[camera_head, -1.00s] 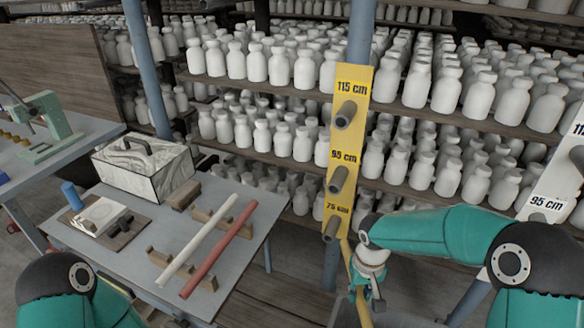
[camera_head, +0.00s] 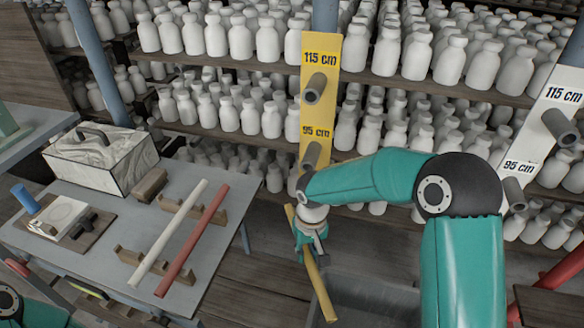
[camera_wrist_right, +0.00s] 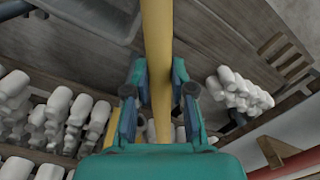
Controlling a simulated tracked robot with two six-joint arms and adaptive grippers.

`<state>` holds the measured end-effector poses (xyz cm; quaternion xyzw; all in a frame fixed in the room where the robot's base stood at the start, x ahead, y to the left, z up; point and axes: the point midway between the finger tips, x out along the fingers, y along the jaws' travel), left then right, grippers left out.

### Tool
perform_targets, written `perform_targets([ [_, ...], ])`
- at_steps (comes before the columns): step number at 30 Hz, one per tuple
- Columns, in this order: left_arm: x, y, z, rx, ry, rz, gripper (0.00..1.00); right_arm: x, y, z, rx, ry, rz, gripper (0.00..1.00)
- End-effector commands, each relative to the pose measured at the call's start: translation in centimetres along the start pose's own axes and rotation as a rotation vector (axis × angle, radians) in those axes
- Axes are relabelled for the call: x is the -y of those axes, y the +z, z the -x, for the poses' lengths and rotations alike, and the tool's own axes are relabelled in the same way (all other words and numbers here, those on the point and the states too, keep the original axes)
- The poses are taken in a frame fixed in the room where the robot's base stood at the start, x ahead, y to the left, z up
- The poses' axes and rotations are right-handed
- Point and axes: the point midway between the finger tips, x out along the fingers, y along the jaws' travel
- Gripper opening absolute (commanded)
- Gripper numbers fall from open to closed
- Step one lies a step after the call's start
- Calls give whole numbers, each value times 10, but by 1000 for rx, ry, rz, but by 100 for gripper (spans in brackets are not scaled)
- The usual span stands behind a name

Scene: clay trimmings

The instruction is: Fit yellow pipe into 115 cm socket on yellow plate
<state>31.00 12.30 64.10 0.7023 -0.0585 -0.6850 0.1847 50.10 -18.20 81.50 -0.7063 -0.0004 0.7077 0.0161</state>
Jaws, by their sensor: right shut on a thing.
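The yellow plate (camera_head: 321,128) stands upright on a post, with grey tubular sockets. Its 115 cm socket (camera_head: 315,88) is near the top and looks empty. The 95 cm socket (camera_head: 311,155) is below it, and my right arm hides the plate's lower part. My right gripper (camera_head: 312,252) is shut on the yellow pipe (camera_head: 321,288), below and apart from the 115 cm socket. The pipe hangs tilted, its lower end towards the right. In the right wrist view the yellow pipe (camera_wrist_right: 158,50) runs between the fingers (camera_wrist_right: 158,98). My left gripper is out of view.
A white plate (camera_head: 546,115) with sockets stands at the right. Shelves of white bottles (camera_head: 240,40) fill the back. The table (camera_head: 215,180) at left holds a white pipe (camera_head: 167,235), a red pipe (camera_head: 192,240) and a marbled box (camera_head: 100,158). A grey bin (camera_head: 375,300) is below the gripper.

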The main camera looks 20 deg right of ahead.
Motion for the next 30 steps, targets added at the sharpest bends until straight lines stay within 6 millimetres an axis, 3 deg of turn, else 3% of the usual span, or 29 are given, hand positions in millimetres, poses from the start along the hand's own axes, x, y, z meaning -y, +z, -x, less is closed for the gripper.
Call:
perform_targets([
  [5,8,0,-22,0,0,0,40,12,-4,25,-21,-137,-123,0],
  [8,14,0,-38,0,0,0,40,24,-5,53,-49,-287,-224,0],
  [17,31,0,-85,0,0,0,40,64,5,178,-236,-872,-439,0],
  [21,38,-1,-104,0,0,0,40,75,23,250,-330,-1113,-465,0],
  [24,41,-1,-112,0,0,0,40,77,37,290,-370,-1215,-467,0],
  [30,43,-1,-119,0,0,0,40,76,55,330,-398,-1304,-469,0],
])
